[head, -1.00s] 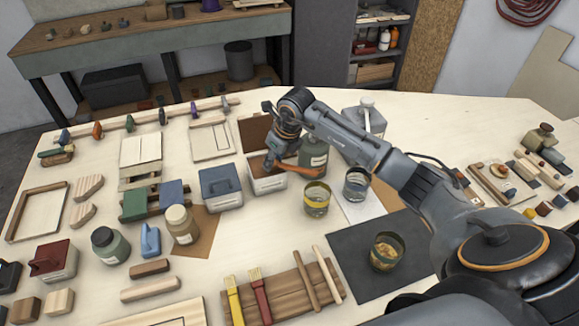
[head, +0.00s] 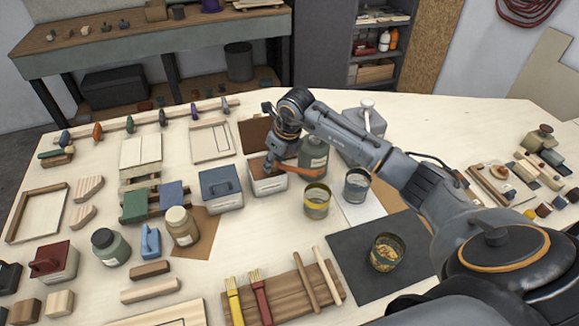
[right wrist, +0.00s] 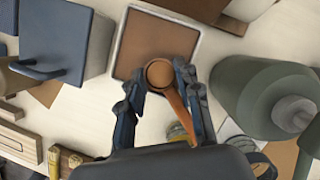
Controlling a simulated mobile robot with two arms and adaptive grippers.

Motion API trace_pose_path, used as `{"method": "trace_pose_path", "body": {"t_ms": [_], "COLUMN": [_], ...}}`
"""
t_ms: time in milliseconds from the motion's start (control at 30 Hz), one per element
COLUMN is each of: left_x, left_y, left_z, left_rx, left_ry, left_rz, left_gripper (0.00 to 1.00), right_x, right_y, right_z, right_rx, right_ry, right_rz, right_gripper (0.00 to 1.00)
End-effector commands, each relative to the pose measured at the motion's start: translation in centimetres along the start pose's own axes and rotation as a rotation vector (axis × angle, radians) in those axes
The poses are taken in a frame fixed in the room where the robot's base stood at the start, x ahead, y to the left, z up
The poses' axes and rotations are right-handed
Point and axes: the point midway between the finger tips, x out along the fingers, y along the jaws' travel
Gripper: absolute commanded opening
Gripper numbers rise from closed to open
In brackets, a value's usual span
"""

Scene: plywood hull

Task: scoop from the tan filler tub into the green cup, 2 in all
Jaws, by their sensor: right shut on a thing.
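The tan filler tub (head: 268,187) is a white square box with brown-tan filler, near the middle of the table; it also shows in the right wrist view (right wrist: 190,68). My right gripper (head: 272,166) is over it, pointing down. In the right wrist view my right gripper (right wrist: 163,92) is shut on an orange-brown scoop (right wrist: 178,106). The scoop's round bowl lies over the filler near the tub's near edge; I cannot tell how deep it sits. The green cup (head: 387,253), a greenish glass with tan bits inside, stands upright on a dark mat. My left gripper is out of view.
A yellow-banded glass (head: 317,201) and a clear glass (head: 356,186) stand right of the tub. The dark mat (head: 350,275) has free room around the cup.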

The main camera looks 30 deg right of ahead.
Motion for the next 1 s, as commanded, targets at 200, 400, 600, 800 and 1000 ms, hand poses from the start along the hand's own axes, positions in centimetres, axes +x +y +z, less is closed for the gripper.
{"method": "trace_pose_path", "body": {"t_ms": [200, 400, 600, 800, 1000], "left_x": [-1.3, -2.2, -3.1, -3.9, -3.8], "left_y": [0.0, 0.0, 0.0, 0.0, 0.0], "left_z": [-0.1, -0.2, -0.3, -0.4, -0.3], "left_rx": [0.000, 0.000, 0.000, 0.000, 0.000], "left_ry": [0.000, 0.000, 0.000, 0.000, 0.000], "left_rz": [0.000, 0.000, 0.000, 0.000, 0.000], "left_gripper": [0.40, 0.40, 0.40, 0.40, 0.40], "right_x": [-2.1, -3.7, -5.2, -6.5, -6.6], "right_y": [-0.2, -0.2, -0.2, -0.2, -0.2], "right_z": [0.8, 1.4, 2.0, 2.5, 2.5], "right_rx": [0.001, 0.001, 0.001, 0.000, 0.000], "right_ry": [-0.005, -0.007, -0.007, -0.007, -0.007], "right_rz": [-0.003, -0.003, -0.003, -0.003, -0.002], "right_gripper": [0.00, 0.00, 0.00, 0.00, 0.00]}}
